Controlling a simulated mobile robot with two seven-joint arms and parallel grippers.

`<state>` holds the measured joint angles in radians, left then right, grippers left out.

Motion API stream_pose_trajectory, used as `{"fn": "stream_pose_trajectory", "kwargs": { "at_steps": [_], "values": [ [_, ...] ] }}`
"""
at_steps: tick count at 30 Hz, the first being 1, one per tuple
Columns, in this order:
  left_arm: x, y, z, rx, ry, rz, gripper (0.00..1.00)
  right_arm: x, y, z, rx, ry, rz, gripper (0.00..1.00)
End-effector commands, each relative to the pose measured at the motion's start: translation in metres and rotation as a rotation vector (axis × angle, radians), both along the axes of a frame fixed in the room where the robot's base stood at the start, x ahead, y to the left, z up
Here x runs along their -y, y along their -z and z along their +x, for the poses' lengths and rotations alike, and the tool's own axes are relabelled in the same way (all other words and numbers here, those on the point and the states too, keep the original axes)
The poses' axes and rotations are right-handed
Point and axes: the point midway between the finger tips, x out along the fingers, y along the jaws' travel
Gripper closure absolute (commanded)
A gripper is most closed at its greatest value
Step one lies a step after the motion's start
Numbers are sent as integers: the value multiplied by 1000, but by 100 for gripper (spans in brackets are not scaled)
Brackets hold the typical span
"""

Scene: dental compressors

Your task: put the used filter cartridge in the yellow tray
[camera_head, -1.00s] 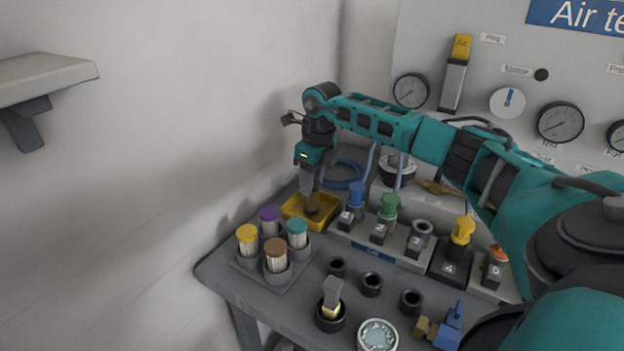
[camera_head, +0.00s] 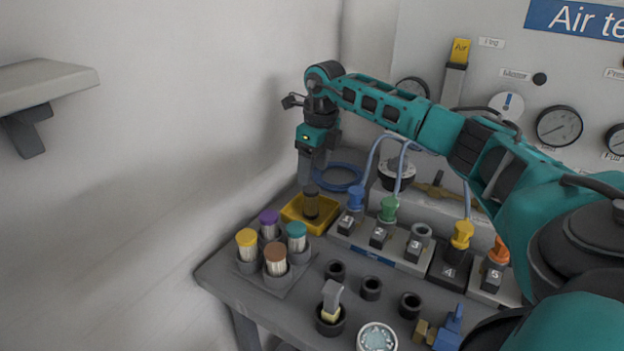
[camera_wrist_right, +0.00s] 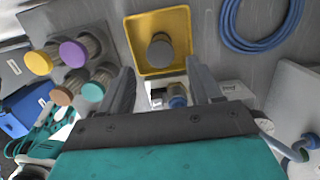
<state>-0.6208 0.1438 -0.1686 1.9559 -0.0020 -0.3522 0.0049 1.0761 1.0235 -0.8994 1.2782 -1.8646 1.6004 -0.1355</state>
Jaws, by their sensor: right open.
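The used filter cartridge (camera_head: 311,203), a dark grey-brown cylinder, stands upright in the yellow tray (camera_head: 290,213) at the back left of the bench. In the right wrist view the cartridge (camera_wrist_right: 160,47) shows its round dark top, with the yellow tray (camera_wrist_right: 176,15) around it. My right gripper (camera_head: 310,180) is just above the cartridge in the head view. In the wrist view its two fingers (camera_wrist_right: 160,77) are spread apart with nothing between them gripped. My left gripper is not in view.
A rack (camera_head: 262,283) of several cartridges with yellow, purple, brown and teal caps stands left of the tray. A blue coiled hose (camera_head: 338,178) lies behind it. Numbered valve blocks (camera_head: 380,250) with coloured fittings stand to the right. Empty black holders (camera_head: 371,287) are in front.

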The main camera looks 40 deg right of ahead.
Motion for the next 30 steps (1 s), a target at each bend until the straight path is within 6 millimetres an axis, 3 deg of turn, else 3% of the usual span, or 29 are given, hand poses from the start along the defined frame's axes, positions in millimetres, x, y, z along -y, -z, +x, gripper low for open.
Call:
{"fn": "stream_pose_trajectory", "kwargs": {
  "at_steps": [3,10,30],
  "values": [
    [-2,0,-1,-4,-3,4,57,2,-29,-3,5,1,-2,36],
    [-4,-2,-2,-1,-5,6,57,2,-62,-6,3,1,1,36],
    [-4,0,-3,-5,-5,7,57,3,-70,-8,0,1,0,36]
  ]
}}
